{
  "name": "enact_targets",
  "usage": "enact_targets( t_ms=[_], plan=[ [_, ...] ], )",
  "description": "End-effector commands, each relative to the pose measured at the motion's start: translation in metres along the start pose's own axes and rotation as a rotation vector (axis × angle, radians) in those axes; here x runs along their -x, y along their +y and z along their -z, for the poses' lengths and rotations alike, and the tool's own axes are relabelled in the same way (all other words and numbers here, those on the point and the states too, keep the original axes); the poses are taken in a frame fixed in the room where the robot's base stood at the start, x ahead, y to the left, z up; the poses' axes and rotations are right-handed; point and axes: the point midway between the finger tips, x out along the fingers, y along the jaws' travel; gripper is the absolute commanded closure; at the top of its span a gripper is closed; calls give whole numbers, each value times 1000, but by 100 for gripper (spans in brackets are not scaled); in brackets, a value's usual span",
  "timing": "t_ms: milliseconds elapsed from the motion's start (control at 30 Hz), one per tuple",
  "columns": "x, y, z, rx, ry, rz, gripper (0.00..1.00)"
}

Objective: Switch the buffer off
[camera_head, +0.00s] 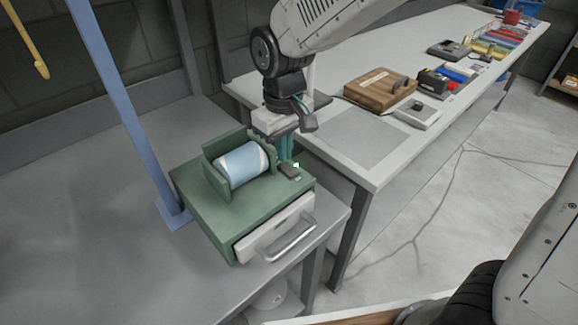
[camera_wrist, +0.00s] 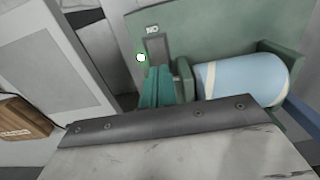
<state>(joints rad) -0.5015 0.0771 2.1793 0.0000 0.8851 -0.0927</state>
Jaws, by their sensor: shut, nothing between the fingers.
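The buffer (camera_head: 222,216) is a green box on the grey bench, with a pale blue and white roller (camera_head: 242,164) in a green guard on top. A dark grey switch (camera_head: 290,172) sits on its top right corner, with a small lit green lamp (camera_head: 296,165) beside it. The wrist view shows the switch (camera_wrist: 156,46), the lamp (camera_wrist: 141,57) and the roller (camera_wrist: 245,76). My gripper (camera_head: 286,159) points down with its teal fingers together and empty, right at the switch. In the wrist view the fingertips (camera_wrist: 158,70) overlap the switch's near end; I cannot tell whether they touch it.
A white drawer front with a bar handle (camera_head: 290,243) faces out from the buffer. A blue post (camera_head: 120,100) stands to its left. A second table at right holds a wooden box (camera_head: 380,90), a white device (camera_head: 418,114) and several other items. The left bench top is clear.

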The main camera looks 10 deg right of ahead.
Motion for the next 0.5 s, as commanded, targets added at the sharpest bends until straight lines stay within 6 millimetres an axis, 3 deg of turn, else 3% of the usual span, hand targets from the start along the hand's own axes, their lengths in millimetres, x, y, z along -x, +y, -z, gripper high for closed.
enact_targets(
  t_ms=[500],
  plan=[
    [-4, 0, 0, 0, 0, 0, 100]
  ],
)
